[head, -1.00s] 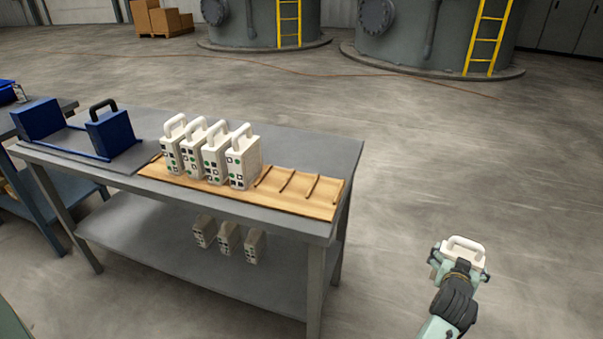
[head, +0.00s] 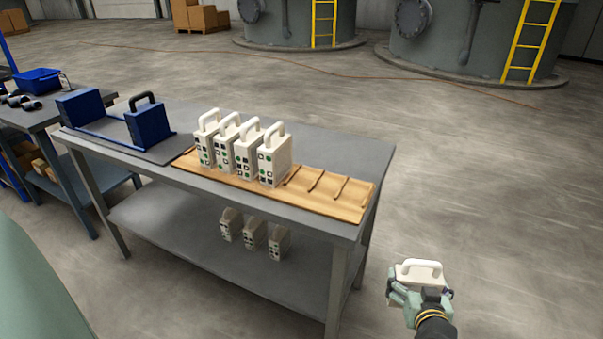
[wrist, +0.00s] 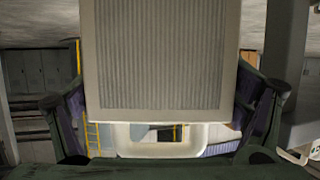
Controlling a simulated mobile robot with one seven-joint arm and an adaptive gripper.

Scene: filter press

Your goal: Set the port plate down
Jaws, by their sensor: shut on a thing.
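The port plate (wrist: 160,55) is a cream block with a ribbed face and a loop handle. It fills the middle of the wrist view, between the two fingers of my gripper (wrist: 165,120). In the head view the held plate (head: 419,271) and my gripper (head: 418,295) are at the lower right, off the table's right end and over the floor. My gripper is shut on the plate. Several similar white plates (head: 273,163) stand upright in a row on a wooden rack (head: 330,197). The rack's right part has empty slots between thin dividers.
The rack lies along the front of a grey table (head: 330,142). A blue press frame (head: 150,125) is at the table's left. Several plates (head: 254,238) show at its lower shelf. A second table (head: 52,112) with a blue bin (head: 38,80) is farther left. Floor right of the table is clear.

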